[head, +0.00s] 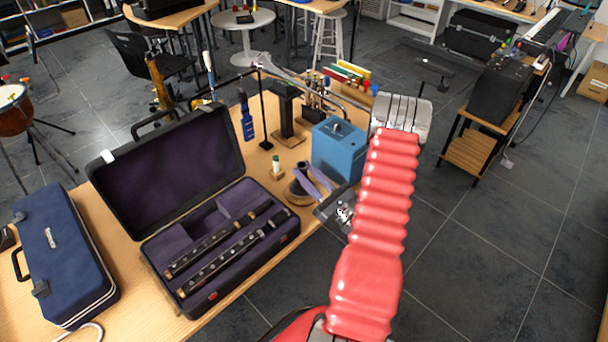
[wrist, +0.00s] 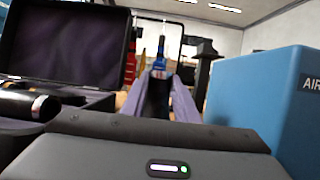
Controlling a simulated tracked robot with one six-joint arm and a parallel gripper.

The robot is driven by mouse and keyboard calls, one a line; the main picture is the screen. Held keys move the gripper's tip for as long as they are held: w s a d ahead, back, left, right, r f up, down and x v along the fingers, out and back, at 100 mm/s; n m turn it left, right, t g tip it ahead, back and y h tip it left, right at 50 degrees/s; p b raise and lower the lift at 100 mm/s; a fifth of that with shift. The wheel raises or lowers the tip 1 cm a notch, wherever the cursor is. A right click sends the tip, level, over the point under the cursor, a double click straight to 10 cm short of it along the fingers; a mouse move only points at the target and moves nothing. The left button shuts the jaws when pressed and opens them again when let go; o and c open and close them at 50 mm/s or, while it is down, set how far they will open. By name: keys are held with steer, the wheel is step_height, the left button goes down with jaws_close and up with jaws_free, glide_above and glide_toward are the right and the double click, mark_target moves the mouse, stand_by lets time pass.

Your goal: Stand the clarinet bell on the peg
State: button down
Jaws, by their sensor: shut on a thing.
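My gripper (head: 308,180) is at the table's right side, left of the blue box, with its lilac fingers pointing away from the camera. The fingers also show in the wrist view (wrist: 160,102). It is shut on a small dark thing, which I take to be the clarinet bell (head: 301,166); the fingers hide most of it. A round tan and dark piece (head: 296,194) lies just below the fingers; I cannot tell whether it touches them. A small upright piece with a pale body and green top (head: 276,163) stands on a wooden block to the left. I cannot tell which is the peg.
The open clarinet case (head: 205,285), with dark clarinet joints inside, lies left of my gripper. The blue box (head: 336,150) stands close on the right. A blue bottle (head: 248,124) and a dark stand (head: 287,112) are behind. A closed blue case (head: 66,255) is far left.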

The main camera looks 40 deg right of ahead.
steer(key=shift+f, duration=0.6)
stand_by(0.9)
steer(key=c, duration=1.3)
jaws_free()
steer(key=shift+c, duration=0.2)
steer(key=shift+s, duration=0.15)
steer(key=shift+v, duration=2.85)
